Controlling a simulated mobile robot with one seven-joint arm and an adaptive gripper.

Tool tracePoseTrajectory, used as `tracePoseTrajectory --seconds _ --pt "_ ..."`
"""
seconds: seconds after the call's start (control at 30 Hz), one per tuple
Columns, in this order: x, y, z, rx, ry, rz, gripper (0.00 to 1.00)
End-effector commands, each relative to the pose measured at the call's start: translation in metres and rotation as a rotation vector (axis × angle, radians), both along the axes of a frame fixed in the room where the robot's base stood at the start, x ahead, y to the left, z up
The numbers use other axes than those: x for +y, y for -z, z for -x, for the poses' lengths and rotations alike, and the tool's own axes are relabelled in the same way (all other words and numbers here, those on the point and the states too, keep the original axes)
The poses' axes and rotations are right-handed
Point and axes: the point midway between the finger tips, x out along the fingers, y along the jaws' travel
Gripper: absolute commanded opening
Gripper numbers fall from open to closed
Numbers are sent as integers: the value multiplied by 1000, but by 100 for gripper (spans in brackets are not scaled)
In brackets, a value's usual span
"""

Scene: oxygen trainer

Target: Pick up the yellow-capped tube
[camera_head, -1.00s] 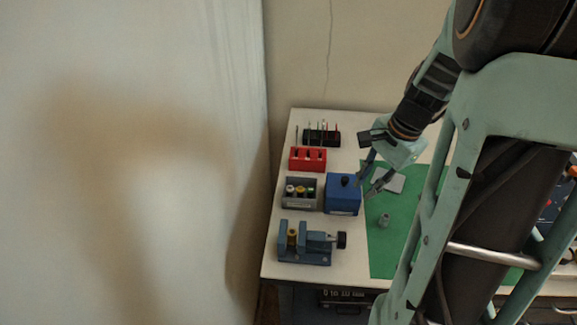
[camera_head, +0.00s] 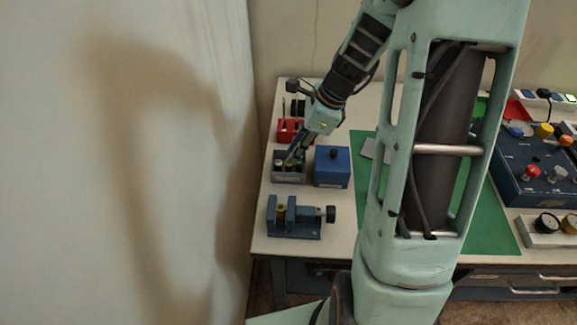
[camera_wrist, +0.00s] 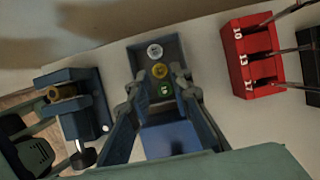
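The yellow-capped tube (camera_wrist: 160,71) stands in a grey rack (camera_wrist: 172,42) between a white-capped tube (camera_wrist: 155,50) and a green-capped tube (camera_wrist: 165,91). My gripper (camera_wrist: 160,83) is open and empty in the wrist view, with one finger on each side of the row of caps. I cannot tell whether the fingers reach down to cap height. In the head view my gripper (camera_head: 293,158) is right over the grey rack (camera_head: 288,179) and partly hides the caps.
A red numbered rack (camera_wrist: 252,62) stands beside the grey rack. A blue box (camera_head: 332,169) with a black knob is close on its right. A blue vise (camera_head: 293,221) holding a yellowish piece stands in front. A control panel (camera_head: 540,175) is far right.

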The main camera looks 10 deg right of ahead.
Motion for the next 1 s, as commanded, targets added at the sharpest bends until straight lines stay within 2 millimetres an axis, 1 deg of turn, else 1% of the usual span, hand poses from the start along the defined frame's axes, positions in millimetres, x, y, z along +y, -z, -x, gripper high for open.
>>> tracePoseTrajectory --seconds 0.07,0.3,0.4,0.67,0.83,0.87,1.0 --pt "2 6 0 2 -1 -2 19" --pt "13 40 -2 4 -1 -1 19" --pt "16 48 -4 1 -2 0 19" --pt "17 50 -4 0 -2 1 19" --pt "17 50 -4 0 -2 1 2" --pt "17 50 -4 0 -2 1 0" --pt "17 50 -4 0 -2 1 0"
